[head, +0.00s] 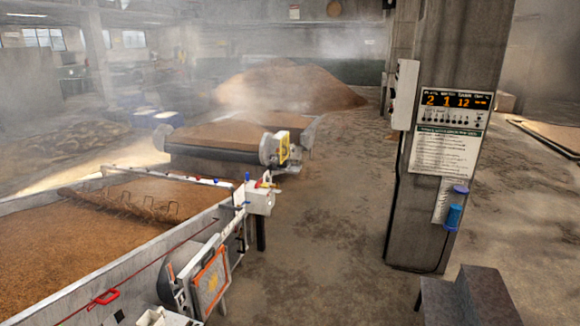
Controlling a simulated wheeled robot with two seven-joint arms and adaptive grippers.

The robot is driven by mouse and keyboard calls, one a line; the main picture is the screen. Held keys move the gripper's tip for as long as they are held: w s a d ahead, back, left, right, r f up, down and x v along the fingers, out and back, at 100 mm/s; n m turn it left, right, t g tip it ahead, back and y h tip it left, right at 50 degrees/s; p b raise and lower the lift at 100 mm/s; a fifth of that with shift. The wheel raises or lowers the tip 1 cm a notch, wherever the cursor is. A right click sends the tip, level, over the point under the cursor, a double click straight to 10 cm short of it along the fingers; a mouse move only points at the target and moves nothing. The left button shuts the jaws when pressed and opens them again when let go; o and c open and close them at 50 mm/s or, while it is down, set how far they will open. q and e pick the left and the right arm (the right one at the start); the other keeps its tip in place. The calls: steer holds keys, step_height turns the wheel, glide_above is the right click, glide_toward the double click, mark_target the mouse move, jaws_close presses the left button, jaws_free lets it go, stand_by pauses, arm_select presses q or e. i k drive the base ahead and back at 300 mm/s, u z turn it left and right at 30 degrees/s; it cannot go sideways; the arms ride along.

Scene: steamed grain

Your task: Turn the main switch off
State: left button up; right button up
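I cannot tell which of these is the main switch. Neither of my grippers shows in the head view.
The long grain bed (150,250) fills the lower left. Another bed with a yellow-marked drum end (275,150) stands behind. The pillar (410,220) carries a lit display (455,100). A dark block (470,297) stands at bottom right. The floor between is clear.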

mark_target(259, 184)
steer(key=z, duration=0.25)
steer(key=i, duration=4)
steer(key=u, duration=1.25)
steer(key=i, duration=1.5)
steer(key=u, duration=0.7)
